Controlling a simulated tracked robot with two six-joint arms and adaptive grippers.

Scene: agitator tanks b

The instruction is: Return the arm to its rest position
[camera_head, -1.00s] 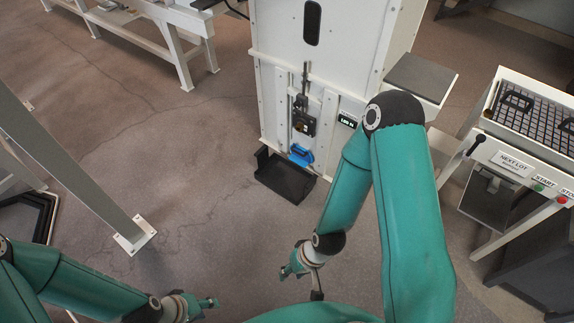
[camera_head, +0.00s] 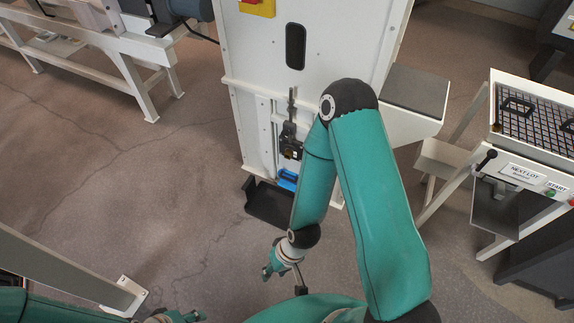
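My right arm is teal with dark joints and is folded, its elbow high in front of the white cabinet (camera_head: 250,50). Its forearm hangs down to my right gripper (camera_head: 268,272), which is low over the floor and small in the picture. I see nothing held in it, but its finger opening is not clear. My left gripper (camera_head: 190,317) shows only partly at the bottom edge, left of centre. Its fingers are too cut off to judge.
The cabinet has a black latch (camera_head: 290,140), a blue part (camera_head: 288,179) and a black tray (camera_head: 262,205) low on its front. A station with a grid top (camera_head: 540,120) stands at right.

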